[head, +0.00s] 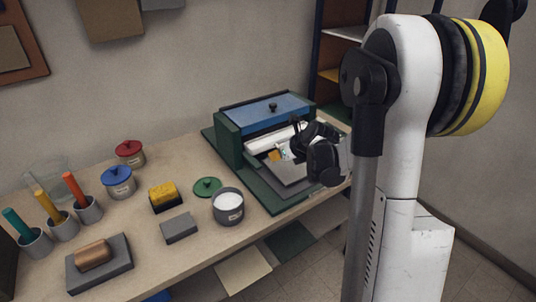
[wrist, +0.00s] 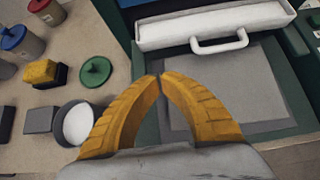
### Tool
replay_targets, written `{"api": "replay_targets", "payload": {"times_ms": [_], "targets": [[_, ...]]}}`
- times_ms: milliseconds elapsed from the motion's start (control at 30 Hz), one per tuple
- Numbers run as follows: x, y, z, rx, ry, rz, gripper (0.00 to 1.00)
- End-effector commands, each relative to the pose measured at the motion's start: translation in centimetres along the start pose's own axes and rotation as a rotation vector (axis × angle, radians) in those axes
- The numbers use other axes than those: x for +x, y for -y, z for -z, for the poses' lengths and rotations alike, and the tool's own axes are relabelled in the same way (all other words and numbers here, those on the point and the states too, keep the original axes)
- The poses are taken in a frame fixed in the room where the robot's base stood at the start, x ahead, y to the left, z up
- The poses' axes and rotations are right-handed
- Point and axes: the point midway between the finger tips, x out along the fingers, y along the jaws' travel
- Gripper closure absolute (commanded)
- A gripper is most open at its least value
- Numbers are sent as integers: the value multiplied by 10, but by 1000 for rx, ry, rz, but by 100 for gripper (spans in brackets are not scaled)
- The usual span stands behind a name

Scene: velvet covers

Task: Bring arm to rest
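My gripper (wrist: 160,78) shows in the wrist view with its two yellow fingers meeting at the tips. It is shut and nothing shows between the fingers. In the head view my gripper (head: 280,155) is over the green press-like machine (head: 229,143) on the bench, partly hidden by my dark wrist. In the wrist view a grey plate (wrist: 245,90) lies on the machine's bed beyond and to the right of the fingertips. A white bar with a handle (wrist: 215,28) lies across the machine behind the plate. I cannot tell how high the fingers are above the bed.
An open grey pot of white stuff (head: 228,206), a green lid (head: 207,187), a yellow-topped block (head: 163,197) and a grey block (head: 179,228) stand left of the machine. Lidded red and blue pots (head: 118,182) and handled tools in cups (head: 63,224) are farther left. Shelves (head: 340,50) stand behind.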

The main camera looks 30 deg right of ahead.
Motion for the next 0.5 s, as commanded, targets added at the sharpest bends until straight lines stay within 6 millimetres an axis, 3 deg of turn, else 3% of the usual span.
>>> {"api": "replay_targets", "payload": {"times_ms": [33,200,500], "targets": [[-14,0,-2,2,0,1,100],[-36,0,-1,1,0,0,100],[-43,-2,0,-8,-1,-1,100]]}}
